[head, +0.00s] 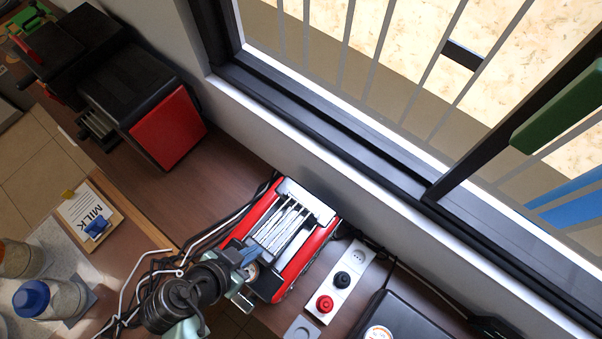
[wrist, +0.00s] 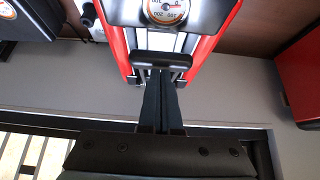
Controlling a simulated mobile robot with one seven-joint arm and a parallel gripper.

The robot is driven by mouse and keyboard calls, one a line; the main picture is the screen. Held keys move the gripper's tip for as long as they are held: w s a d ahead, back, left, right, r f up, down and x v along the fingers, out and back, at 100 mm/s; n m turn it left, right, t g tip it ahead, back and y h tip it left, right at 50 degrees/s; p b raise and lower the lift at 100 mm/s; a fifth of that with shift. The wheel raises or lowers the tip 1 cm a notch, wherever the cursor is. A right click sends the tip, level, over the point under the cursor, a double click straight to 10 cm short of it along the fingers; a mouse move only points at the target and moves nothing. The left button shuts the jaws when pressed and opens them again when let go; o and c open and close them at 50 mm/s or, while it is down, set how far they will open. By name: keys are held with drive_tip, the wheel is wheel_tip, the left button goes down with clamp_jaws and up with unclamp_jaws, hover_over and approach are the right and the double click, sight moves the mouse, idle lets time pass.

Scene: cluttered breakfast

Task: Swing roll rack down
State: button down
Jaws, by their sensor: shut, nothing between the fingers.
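The red toaster (head: 320,236) stands on the brown counter by the window. It also shows in the wrist view (wrist: 232,22), with a round dial (wrist: 167,10) on a dark panel. The roll rack (head: 285,226), a set of pale parallel bars, lies over the toaster's top; its exact tilt is hard to tell. My gripper (head: 249,268) is at the toaster's near lower end. In the wrist view my gripper (wrist: 158,78) is shut and empty, its fingertips beside a dark crossbar (wrist: 162,62). I cannot tell whether they touch it.
A power strip (head: 341,283) with red and black knobs sits right of the toaster. A dark appliance (head: 405,325) is farther right. A black-and-red machine (head: 145,100) stands at upper left. Cables (head: 205,238) run left of the toaster. The window frame (head: 300,108) bounds the counter behind.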

drive_tip(key=shift+s+a+f+b, duration=0.15)
drive_tip(key=shift+f+b, duration=0.1)
drive_tip(key=shift+f, duration=0.2)
drive_tip(key=shift+s+a+f+b, duration=0.1)
drive_tip(key=shift+f+b, duration=0.1)
drive_tip(key=shift+f, duration=0.25)
drive_tip(key=shift+f, duration=0.2)
wheel_tip(320, 180, up, 7)
drive_tip(key=p, duration=0.6)
idle(0.3)
